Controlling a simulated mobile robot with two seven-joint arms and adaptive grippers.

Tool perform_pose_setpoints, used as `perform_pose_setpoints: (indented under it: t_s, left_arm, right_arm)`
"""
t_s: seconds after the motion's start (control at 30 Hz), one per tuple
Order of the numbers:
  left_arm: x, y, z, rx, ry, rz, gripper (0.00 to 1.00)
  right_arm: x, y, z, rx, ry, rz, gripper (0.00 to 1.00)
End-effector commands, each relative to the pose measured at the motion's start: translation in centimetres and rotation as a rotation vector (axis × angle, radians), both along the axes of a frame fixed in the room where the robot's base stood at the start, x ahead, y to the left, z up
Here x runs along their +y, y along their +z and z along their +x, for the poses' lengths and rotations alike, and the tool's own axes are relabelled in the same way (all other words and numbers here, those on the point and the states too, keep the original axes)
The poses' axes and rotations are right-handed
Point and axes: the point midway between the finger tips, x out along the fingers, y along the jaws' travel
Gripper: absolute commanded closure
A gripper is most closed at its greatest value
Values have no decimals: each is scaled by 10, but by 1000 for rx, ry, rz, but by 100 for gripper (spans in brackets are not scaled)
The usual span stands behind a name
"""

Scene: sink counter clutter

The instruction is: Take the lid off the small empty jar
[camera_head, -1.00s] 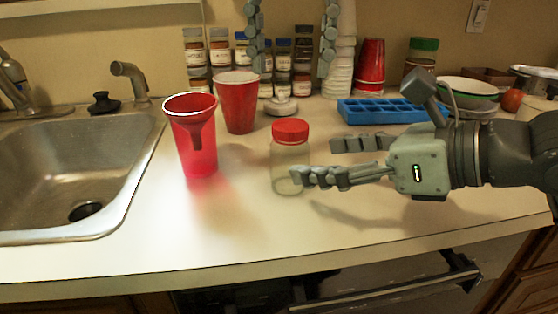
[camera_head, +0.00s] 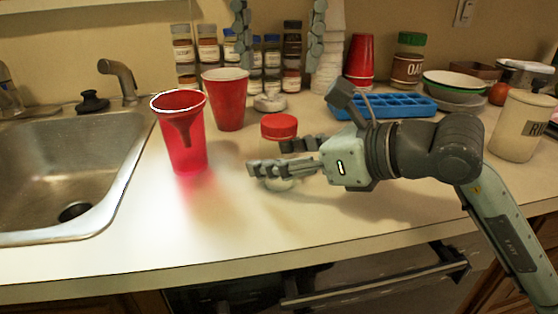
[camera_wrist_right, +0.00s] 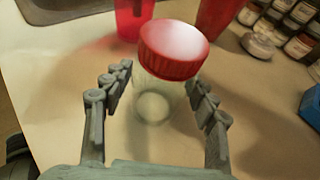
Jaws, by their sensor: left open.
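The small clear jar (camera_wrist_right: 153,104) stands upright on the counter, with its red lid (camera_head: 279,127) on; the lid also shows in the right wrist view (camera_wrist_right: 172,50). The jar looks empty. My right gripper (camera_head: 282,158) is open, with one finger on each side of the jar's body below the lid. In the right wrist view the fingers (camera_wrist_right: 156,92) show gaps to the glass on both sides. In the head view the fingers hide most of the jar's body. My left gripper (camera_head: 279,35) is open and empty, fingers pointing down, above and behind the jar.
A red cup with a funnel (camera_head: 183,140) and another red cup (camera_head: 226,100) stand left of the jar. The sink (camera_head: 60,180) is farther left. Spice jars (camera_head: 291,60) line the wall. A blue tray (camera_head: 385,106) lies behind my right arm. The front counter is clear.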

Motion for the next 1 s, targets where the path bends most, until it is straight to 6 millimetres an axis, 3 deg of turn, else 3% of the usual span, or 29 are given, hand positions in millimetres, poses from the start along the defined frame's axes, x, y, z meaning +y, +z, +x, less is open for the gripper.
perform_pose_setpoints:
  t_s: [0.03,0.43,0.77,0.87,1.0]
  left_arm:
    - [0,0,0,0,0,0,40]
    - [0,0,0,0,0,0,40]
    - [0,0,0,1,-72,0,40]
    - [-1,-1,-1,3,-222,2,40]
    - [-2,-1,-1,4,-559,3,40]
  right_arm:
    - [0,0,0,0,0,0,52]
    - [0,0,0,0,0,0,100]
    - [0,0,0,0,0,0,100]
    - [0,0,0,0,0,0,100]
    - [0,0,0,0,0,0,100]
